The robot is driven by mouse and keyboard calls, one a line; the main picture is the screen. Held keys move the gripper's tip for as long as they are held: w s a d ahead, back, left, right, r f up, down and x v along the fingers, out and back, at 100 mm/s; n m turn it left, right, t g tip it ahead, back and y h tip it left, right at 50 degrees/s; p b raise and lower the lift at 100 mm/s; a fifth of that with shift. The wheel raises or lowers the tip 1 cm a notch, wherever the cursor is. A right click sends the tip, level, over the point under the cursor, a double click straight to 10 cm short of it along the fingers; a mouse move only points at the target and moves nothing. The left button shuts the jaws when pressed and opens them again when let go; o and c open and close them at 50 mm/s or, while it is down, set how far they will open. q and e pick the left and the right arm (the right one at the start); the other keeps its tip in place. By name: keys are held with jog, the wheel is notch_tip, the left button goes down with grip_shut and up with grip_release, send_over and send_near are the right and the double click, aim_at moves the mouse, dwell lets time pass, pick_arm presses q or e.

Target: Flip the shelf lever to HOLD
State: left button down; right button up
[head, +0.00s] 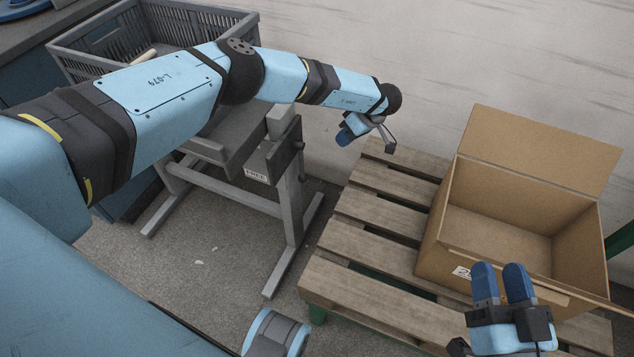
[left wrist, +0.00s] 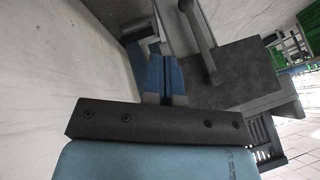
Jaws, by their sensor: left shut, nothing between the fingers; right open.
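The shelf is the grey stand (head: 292,195) at centre left, with a label (head: 257,175) on its front that seems to read FREE. Dark fittings (head: 298,147) sit at its upper right corner; I cannot tell which part is the lever, and no HOLD mark shows. My left arm crosses above the stand. My left gripper (head: 346,132) is shut and empty, right of the stand and apart from it, over the pallet's far edge. Its blue fingers (left wrist: 163,77) also show in the left wrist view. My right gripper (head: 502,284) is open and empty at the lower right, before the carton.
A grey crate (head: 66,50) rests on the stand, partly hidden by my left arm. A wooden pallet (head: 375,205) carries an open cardboard carton (head: 440,238) on the right. A pale wall (head: 420,60) stands behind. Floor is clear between stand and pallet.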

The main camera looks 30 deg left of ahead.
aim_at(302, 164)
pick_arm(q)
jog(key=shift+f, duration=0.65)
pick_arm(e)
jog(key=shift+s+a+r+t+y, duration=0.15)
jog(key=shift+s+r+t+y, duration=0.15)
jog(key=shift+r, duration=0.1)
pick_arm(q)
jog(key=s+r+b+x, duration=0.1)
jog(key=s+b+x, duration=0.1)
jog(key=x, duration=1)
jog(key=shift+s+a+f+b, duration=0.3)
jog(key=shift+s+f+b, duration=0.05)
jog(key=shift+s+b, duration=0.1)
pick_arm(e)
jog(key=shift+w+a+f+g, duration=0.1)
jog(key=shift+f+g, duration=0.2)
jog(key=shift+f, duration=0.35)
jog(key=shift+w+a+f+g, duration=0.1)
jog(key=shift+f+g, duration=0.2)
jog(key=shift+f, duration=0.3)
jog(key=shift+s+d, duration=0.1)
jog(key=shift+d, duration=0.1)
